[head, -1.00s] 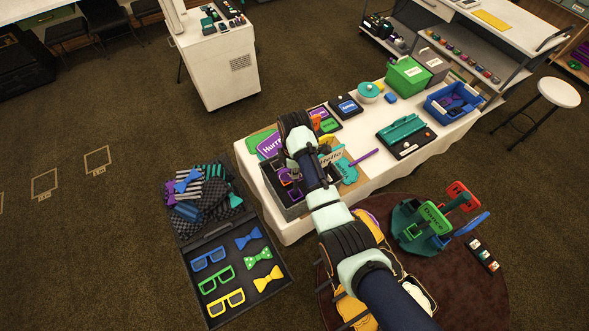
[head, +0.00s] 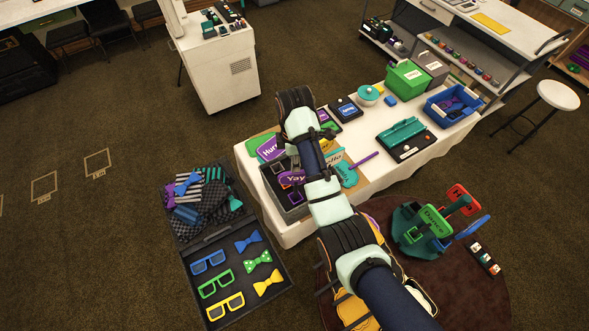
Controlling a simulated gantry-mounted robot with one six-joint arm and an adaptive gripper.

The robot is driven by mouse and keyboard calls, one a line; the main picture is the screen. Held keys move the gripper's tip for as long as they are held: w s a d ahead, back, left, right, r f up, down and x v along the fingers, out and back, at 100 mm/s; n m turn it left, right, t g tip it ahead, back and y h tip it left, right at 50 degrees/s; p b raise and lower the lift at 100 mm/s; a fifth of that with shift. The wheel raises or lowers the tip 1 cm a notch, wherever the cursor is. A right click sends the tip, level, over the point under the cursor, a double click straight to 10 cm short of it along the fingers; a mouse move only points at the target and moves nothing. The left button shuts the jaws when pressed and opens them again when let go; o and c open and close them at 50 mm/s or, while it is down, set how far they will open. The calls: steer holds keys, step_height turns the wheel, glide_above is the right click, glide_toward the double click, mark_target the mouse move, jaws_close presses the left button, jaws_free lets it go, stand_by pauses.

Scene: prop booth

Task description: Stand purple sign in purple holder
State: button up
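A purple sign lettered "Yay" (head: 291,178) shows in the grey box at the left end of the white-covered table. A small purple square piece (head: 296,197), perhaps the purple holder, lies just below it in the box. I cannot tell whether the sign stands in it or only overlaps it in view. Another purple sign, starting "Hurr" (head: 268,148), lies behind the box. My arm reaches over the box, its wrist above the table's back edge. My gripper's fingers cannot be made out behind the wrist, nor whether they hold anything.
The grey box (head: 291,216) holds other pieces, partly hidden by my arm. A teal sign (head: 346,172) and a purple stick (head: 364,158) lie to its right. A teal tray (head: 401,131), blue bin (head: 452,101) and green box (head: 408,77) fill the table's right half.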

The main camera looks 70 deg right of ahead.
step_height(320, 180, up, 4)
steer(key=shift+r+p, duration=0.1)
steer(key=shift+p, duration=1.05)
steer(key=w+a+r+m+t+h, duration=0.15)
steer(key=w+a, duration=0.25)
steer(key=a, duration=0.4)
steer(key=w+a+r+m+t, duration=0.1)
steer(key=w+a+r+t, duration=0.25)
steer(key=a, duration=0.55)
steer(key=w+a+r+m+t+h, duration=0.1)
steer(key=w+a+t, duration=0.1)
steer(key=w+a, duration=0.45)
steer(key=s+a+r+m+t+y, duration=0.1)
steer(key=s+a+r+t, duration=0.2)
steer(key=a+r, duration=0.2)
steer(key=s+a+r+m+t+y, duration=0.1)
steer(key=a+r, duration=0.4)
steer(key=a, duration=0.7)
steer(key=s+t, duration=0.1)
steer(key=s, duration=0.1)
steer(key=shift+s+a+r+m+t, duration=0.25)
steer(key=shift+s+m+t, duration=0.1)
steer(key=shift+t, duration=0.05)
steer(key=shift+y, duration=0.25)
